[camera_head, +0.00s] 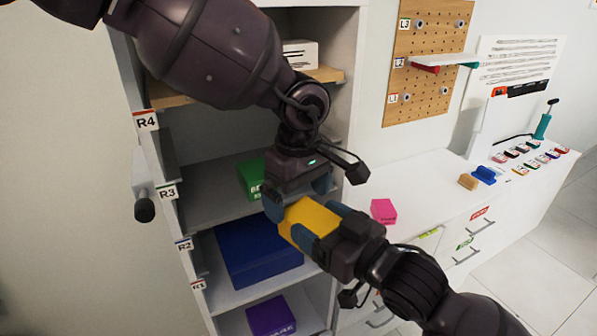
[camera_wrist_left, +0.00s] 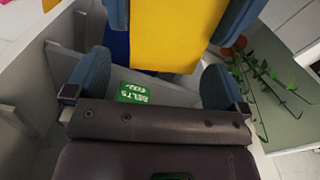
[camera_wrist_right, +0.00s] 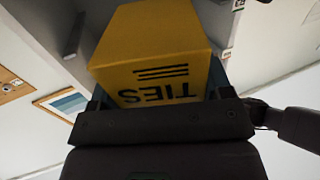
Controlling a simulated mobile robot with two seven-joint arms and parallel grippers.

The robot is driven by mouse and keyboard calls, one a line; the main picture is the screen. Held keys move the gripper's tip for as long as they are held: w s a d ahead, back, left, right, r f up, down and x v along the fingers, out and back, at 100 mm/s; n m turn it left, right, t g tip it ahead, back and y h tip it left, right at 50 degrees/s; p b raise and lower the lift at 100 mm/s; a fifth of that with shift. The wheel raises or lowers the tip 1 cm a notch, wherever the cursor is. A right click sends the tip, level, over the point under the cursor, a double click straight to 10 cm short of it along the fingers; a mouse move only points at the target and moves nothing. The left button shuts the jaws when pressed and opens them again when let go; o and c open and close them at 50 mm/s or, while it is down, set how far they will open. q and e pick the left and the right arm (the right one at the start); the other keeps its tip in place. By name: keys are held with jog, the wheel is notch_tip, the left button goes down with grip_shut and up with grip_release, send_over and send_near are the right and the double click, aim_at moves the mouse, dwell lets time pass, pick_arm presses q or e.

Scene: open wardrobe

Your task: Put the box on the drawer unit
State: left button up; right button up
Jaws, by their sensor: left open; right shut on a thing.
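A yellow box (camera_head: 310,218) is between the fingers of my right gripper (camera_head: 322,228), which is shut on it in the air in front of the shelves. The box fills the right wrist view (camera_wrist_right: 155,50), its "TIES" label upside down. My left gripper (camera_head: 298,195) is open just above the box. In the left wrist view, the yellow box (camera_wrist_left: 178,30) shows beyond the left fingers; I cannot tell whether they touch it. The white drawer unit (camera_head: 435,185) stands to the right, with a pink box (camera_head: 383,211) on its top near the wardrobe.
The open wardrobe holds a green box (camera_head: 251,180) marked "BELTS", a blue box (camera_head: 255,250) and a purple box (camera_head: 271,316). Sponge-like blocks (camera_head: 484,175), several small cards and a teal pump (camera_head: 543,125) are farther back on the unit. Its middle top is clear.

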pick_arm(q)
jog(key=shift+f, duration=1.4)
jog(key=c, duration=0.9)
jog(key=shift+c, duration=0.6)
pick_arm(e)
jog(key=o, duration=1)
